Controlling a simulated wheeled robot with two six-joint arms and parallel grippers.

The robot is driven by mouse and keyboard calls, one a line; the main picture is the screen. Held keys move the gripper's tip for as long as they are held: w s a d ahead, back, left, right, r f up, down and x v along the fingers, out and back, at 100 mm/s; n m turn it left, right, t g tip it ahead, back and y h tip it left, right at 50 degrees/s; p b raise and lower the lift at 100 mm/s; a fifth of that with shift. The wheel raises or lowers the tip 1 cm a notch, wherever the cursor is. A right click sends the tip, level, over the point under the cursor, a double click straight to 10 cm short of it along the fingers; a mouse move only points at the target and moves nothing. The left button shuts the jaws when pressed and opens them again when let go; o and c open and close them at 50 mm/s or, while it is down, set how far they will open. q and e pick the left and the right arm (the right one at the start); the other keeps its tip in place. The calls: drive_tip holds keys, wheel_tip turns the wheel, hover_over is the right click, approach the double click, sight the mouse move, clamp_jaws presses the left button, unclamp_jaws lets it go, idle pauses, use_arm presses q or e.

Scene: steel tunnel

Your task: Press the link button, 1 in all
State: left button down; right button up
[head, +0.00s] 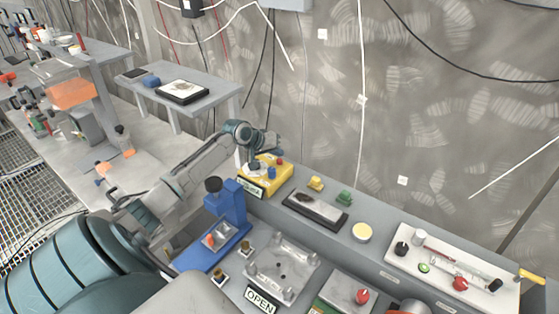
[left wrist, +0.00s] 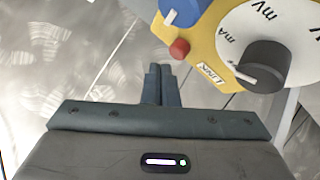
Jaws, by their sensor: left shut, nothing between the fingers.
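The yellow meter box (head: 277,180) stands at the left back of the workbench. In the left wrist view the yellow meter box (left wrist: 215,52) has a small red button (left wrist: 180,48) beside a label that reads LINK, a blue knob (left wrist: 183,12) and a black dial knob (left wrist: 262,66) on a white scale. The red button (head: 281,161) also shows in the head view. My left gripper (left wrist: 161,68) is shut and empty; its fingertips appear just beside the red button. I cannot tell whether they touch it. My right gripper is out of view.
A blue press-like stand (head: 230,205) is in front of the box. A dark stone in a tray (head: 316,212), yellow and green knobs, a clear fixture (head: 282,266) and a white panel (head: 450,265) crowd the bench. The grey wall rises behind.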

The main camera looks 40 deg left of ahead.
use_arm(q)
drive_tip(key=shift+f, duration=0.1)
idle(0.5)
drive_tip(key=shift+f, duration=0.35)
drive_tip(key=shift+f, duration=0.5)
idle(0.6)
drive_tip(key=shift+r, duration=0.15)
drive_tip(key=shift+r+p, duration=0.8)
drive_tip(key=shift+p, duration=0.05)
wheel_tip(320, 180, up, 5)
drive_tip(key=p, duration=0.4)
drive_tip(key=shift+p, duration=0.3)
